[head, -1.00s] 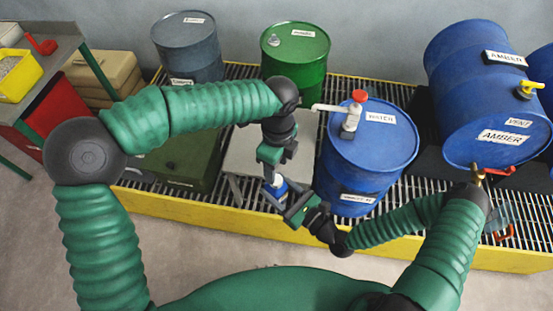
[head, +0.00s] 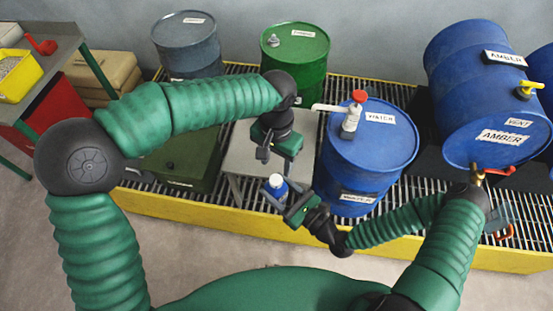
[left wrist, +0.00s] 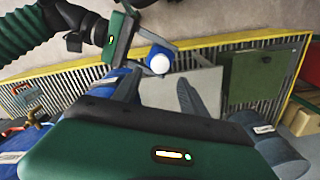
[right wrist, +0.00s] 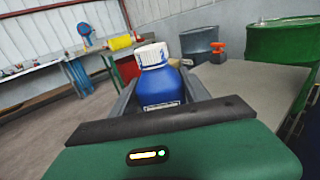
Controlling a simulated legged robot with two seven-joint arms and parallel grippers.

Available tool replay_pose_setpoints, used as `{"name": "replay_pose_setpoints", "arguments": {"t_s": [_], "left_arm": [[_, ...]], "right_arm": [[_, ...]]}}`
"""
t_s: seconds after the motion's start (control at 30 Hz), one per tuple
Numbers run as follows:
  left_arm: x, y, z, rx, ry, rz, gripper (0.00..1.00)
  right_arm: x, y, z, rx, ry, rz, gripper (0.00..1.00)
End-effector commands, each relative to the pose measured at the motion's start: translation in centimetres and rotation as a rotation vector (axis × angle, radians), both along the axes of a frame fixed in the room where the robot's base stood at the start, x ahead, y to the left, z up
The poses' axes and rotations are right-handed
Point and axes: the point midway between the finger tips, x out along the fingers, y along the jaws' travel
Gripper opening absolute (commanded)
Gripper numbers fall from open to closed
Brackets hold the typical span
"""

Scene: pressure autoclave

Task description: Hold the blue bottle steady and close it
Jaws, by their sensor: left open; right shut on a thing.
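The blue bottle (head: 275,190) stands upright in my right gripper (head: 279,193), in front of a light grey stand. The white ribbed cap (right wrist: 152,55) sits on the bottle's neck in the right wrist view. The bottle body (right wrist: 160,88) shows there between the two fingers. My left gripper (head: 272,151) is open and empty, above the grey stand and apart from the bottle. In the left wrist view the white cap (left wrist: 159,63) shows beyond the open left fingers. Whether the cap is fully tight cannot be told.
The grey stand (head: 242,160) is bare on top. A blue water drum (head: 385,155) with a pump stands right of it. A green drum (head: 300,50) stands behind, and a dark green box (head: 175,165) is at left. The yellow grating edge (head: 200,212) runs along the front.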

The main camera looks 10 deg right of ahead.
Motion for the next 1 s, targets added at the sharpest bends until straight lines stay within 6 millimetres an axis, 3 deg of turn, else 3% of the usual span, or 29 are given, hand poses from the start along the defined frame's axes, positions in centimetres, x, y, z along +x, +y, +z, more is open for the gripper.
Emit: {"name": "replay_pose_setpoints", "arguments": {"t_s": [0.4,0.8,1.0], "left_arm": [[-0.1,0.1,-6.4,0.000,0.004,-0.001,0.51],[-0.1,0.0,-7.6,0.000,0.000,-0.001,0.51],[-0.1,0.0,-7.6,0.000,0.000,-0.001,0.27]], "right_arm": [[0.0,0.0,0.0,0.001,-0.001,0.000,0.00],[0.0,0.0,0.0,0.001,-0.001,0.000,0.00],[0.0,0.0,0.0,0.001,-0.001,0.000,0.00]]}}
